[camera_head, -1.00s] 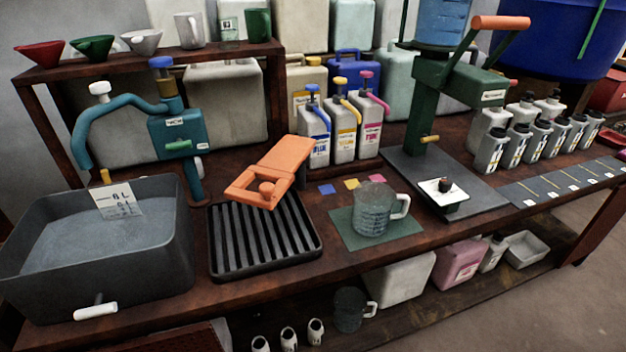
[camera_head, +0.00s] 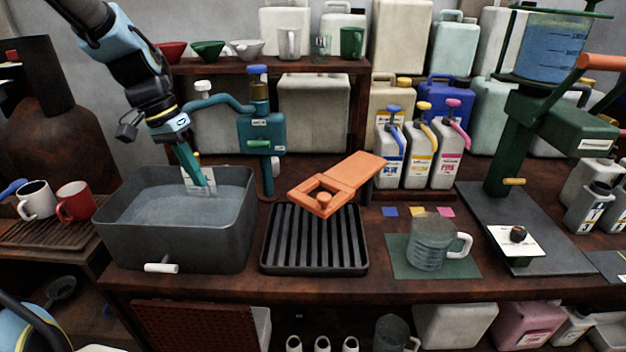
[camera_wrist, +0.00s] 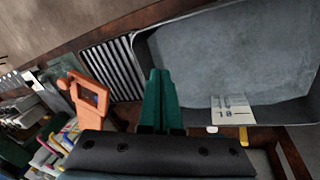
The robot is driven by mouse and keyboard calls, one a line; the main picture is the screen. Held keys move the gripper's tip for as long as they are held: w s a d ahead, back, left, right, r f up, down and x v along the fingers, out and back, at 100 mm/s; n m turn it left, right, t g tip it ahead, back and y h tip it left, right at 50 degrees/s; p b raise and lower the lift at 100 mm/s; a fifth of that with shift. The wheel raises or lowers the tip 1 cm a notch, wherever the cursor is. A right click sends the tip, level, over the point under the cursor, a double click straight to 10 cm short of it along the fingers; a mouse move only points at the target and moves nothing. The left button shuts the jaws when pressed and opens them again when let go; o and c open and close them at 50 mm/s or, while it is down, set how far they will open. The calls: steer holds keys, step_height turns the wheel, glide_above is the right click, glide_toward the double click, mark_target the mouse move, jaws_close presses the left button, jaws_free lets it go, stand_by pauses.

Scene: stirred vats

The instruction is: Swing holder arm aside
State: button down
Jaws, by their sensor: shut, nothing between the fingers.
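The orange holder arm (camera_head: 352,173) reaches from the bench at its right out over the black slatted tray (camera_head: 265,240). The arm also shows in the wrist view (camera_wrist: 91,96), left of my fingers. My gripper (camera_head: 204,183) is left of the holder arm, above the grey vat (camera_head: 240,235), pointing down and apart from the arm. Its green fingers (camera_wrist: 160,75) are shut together and hold nothing.
A teal pump (camera_head: 262,135) stands behind the vat, its spout curving left close to my gripper. Bottles with pump tops (camera_head: 420,155) stand right of the holder arm. A glass jug (camera_head: 430,243) stands on a green mat at the front right.

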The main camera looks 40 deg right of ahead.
steer(key=s+d+r+m+g, duration=0.1)
steer(key=d+m, duration=0.1)
steer(key=d, duration=0.3)
steer(key=s+d+r+m+g+h, duration=0.1)
steer(key=d+r+m, duration=0.1)
steer(key=d, duration=0.3)
steer(key=s+d+r+m+g, duration=0.1)
steer(key=d+r+m, duration=0.1)
steer(key=d, duration=0.3)
steer(key=shift+s+d+m+g+h+p, duration=0.35)
steer(key=shift+s+d+m+g+h, duration=0.05)
steer(key=shift+m, duration=0.4)
steer(key=p, duration=0.3)
glide_toward(310, 200)
steer(key=d+f, duration=0.2)
steer(key=d, duration=0.1)
steer(key=shift+s+d+f, duration=0.2)
steer(key=shift+s, duration=0.05)
steer(key=s, duration=0.1)
steer(key=s+p, duration=0.1)
steer(key=s, duration=0.1)
steer(key=shift+s+f, duration=0.1)
steer(key=shift+f, duration=0.25)
steer(key=shift+s+f, duration=0.15)
steer(key=shift+s, duration=0.4)
